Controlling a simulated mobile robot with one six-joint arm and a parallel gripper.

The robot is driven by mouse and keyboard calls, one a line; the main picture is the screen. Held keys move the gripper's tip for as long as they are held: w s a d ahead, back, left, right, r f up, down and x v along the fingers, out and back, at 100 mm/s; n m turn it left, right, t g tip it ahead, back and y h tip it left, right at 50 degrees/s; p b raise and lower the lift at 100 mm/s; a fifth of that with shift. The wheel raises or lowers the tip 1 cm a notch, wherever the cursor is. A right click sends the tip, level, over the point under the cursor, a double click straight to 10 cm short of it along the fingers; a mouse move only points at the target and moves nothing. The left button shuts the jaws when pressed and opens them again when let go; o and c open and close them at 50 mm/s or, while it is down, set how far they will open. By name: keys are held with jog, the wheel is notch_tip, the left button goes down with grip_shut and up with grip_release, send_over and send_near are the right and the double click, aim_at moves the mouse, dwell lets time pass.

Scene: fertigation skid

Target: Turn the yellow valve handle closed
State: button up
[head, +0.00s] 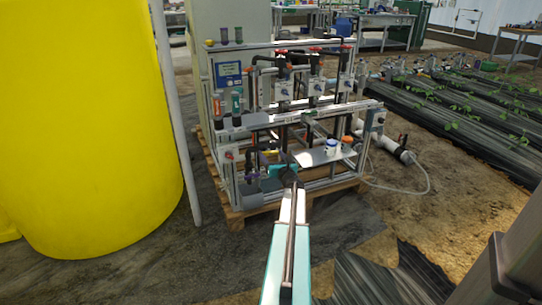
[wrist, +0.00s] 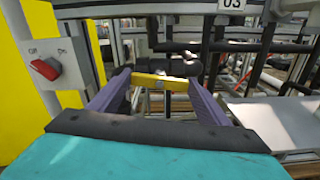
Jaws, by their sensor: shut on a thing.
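The yellow valve handle (wrist: 152,81) lies crosswise between the two purple fingers of my gripper (wrist: 160,84) in the wrist view. The fingers are shut on it, one at each end. The handle sits in front of dark pipework, and most of the valve body is hidden. In the head view my arm reaches to the lower front of the skid, and the handle shows as a small yellow spot (head: 271,151) just beyond my gripper (head: 272,160).
A red on/off switch (wrist: 46,68) is on the left in the wrist view. A pale shelf (head: 318,156) with small containers is right of my gripper. A large yellow tank (head: 90,130) stands left. The skid frame sits on a wooden pallet (head: 236,215), with open floor before it.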

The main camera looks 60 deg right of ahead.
jog(key=m, duration=0.1)
jog(key=m+p, duration=0.1)
jog(key=m, duration=0.1)
jog(key=shift+w+r+p, duration=0.15)
jog(key=shift+w+p, duration=0.05)
jog(key=shift+p, duration=0.1)
jog(key=m+p, duration=0.2)
jog(key=m, duration=0.2)
jog(key=shift+m+p, duration=0.35)
jog(key=shift+m, duration=0.05)
jog(key=m+p, duration=0.3)
jog(key=m, duration=0.2)
jog(key=shift+p, duration=0.35)
jog(key=shift+m+p, duration=0.9)
jog(key=shift+m, duration=0.7)
jog(key=o, duration=1.1)
jog(key=shift+f, duration=0.2)
jog(key=shift+c, duration=0.2)
jog(key=shift+s, duration=0.1)
